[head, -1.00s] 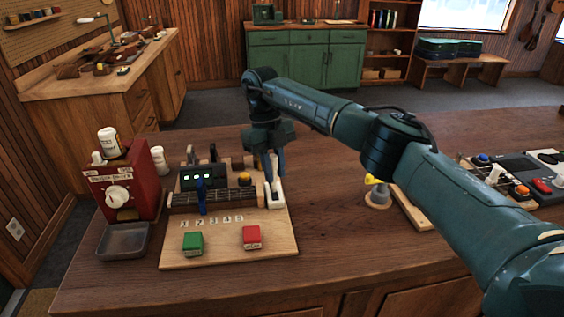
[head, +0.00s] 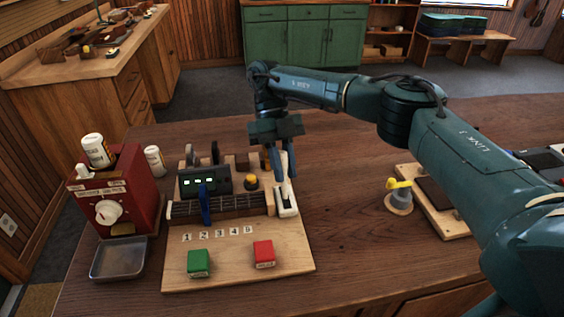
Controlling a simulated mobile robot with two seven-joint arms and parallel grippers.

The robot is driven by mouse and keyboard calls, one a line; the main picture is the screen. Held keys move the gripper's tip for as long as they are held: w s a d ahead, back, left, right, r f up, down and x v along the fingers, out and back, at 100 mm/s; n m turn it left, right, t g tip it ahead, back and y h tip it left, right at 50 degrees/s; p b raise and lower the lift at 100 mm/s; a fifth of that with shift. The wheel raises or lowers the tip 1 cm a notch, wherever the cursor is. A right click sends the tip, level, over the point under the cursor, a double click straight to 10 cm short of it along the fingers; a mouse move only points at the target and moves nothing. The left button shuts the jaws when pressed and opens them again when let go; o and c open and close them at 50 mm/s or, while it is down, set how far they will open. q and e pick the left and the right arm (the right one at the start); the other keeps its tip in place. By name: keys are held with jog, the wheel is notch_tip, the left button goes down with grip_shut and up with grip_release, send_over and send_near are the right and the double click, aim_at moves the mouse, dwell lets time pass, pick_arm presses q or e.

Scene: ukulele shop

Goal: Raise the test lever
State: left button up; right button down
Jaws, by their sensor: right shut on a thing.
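The test board (head: 280,248) is a light wooden panel on the table. The test lever (head: 286,204) appears to be the white part at the board's right edge, with a pale upright piece rising from a white base. My right gripper (head: 279,178) points down over it from the back, its two blue fingers shut on the lever's upper part. The fingers and gripper body partly hide the lever, so its exact angle is hard to tell. My left gripper is not in view.
The board also carries a green button (head: 198,262), a red button (head: 264,253), a blue capo-like clamp (head: 205,204) and a display (head: 205,182). A red box with a dial (head: 118,205) and a grey tray (head: 119,258) stand left. Table between board and yellow-topped knob (head: 399,198) is clear.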

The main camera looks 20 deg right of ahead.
jog(key=c, duration=1.3)
grip_release()
notch_tip(320, 180, up, 10)
jog(key=shift+p, duration=0.55)
jog(key=shift+f, duration=0.1)
